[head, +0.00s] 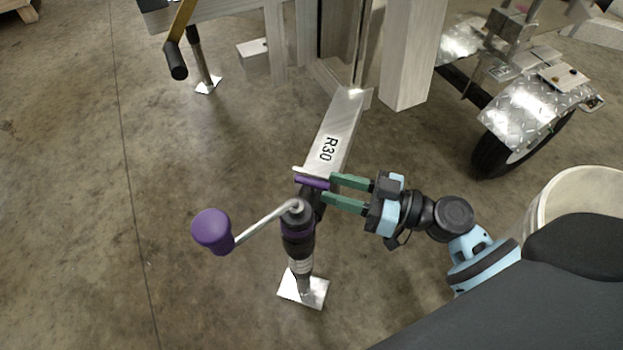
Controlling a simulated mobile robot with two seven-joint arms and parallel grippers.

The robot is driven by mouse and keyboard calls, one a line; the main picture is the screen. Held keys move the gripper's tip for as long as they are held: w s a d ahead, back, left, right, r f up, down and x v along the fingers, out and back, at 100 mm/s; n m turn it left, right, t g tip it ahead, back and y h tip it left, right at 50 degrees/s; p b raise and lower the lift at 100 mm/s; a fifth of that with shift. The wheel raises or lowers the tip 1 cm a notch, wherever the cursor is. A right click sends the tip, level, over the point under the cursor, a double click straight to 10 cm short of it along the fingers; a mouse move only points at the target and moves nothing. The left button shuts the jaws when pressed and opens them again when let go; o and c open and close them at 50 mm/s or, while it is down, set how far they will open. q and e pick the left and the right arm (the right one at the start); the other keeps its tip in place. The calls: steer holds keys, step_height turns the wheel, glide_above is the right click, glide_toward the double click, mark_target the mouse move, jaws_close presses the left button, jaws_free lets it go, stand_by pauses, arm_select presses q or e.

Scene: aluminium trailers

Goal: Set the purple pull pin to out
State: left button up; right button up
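The purple pull pin (313,183) sits across the top of the jack, at the end of the aluminium beam (339,127) marked R30. My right gripper (331,188) comes in from the right with its two green fingers apart. The fingertips are right at the pin's right end; I cannot tell whether they touch it. The jack (298,243) stands upright below, with a crank that ends in a purple knob (212,230). My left gripper is not in the head view.
The jack's foot plate (312,291) rests on the concrete floor. A second jack with a black-handled yellow crank (178,58) is at the upper left. A trailer wheel under a diamond-plate fender (521,106) and a whitish bucket (566,190) are at the right. Floor at the left is clear.

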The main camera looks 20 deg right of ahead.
mark_target(315, 183)
steer(key=shift+x, duration=2.7)
steer(key=shift+c, duration=0.4)
jaws_close()
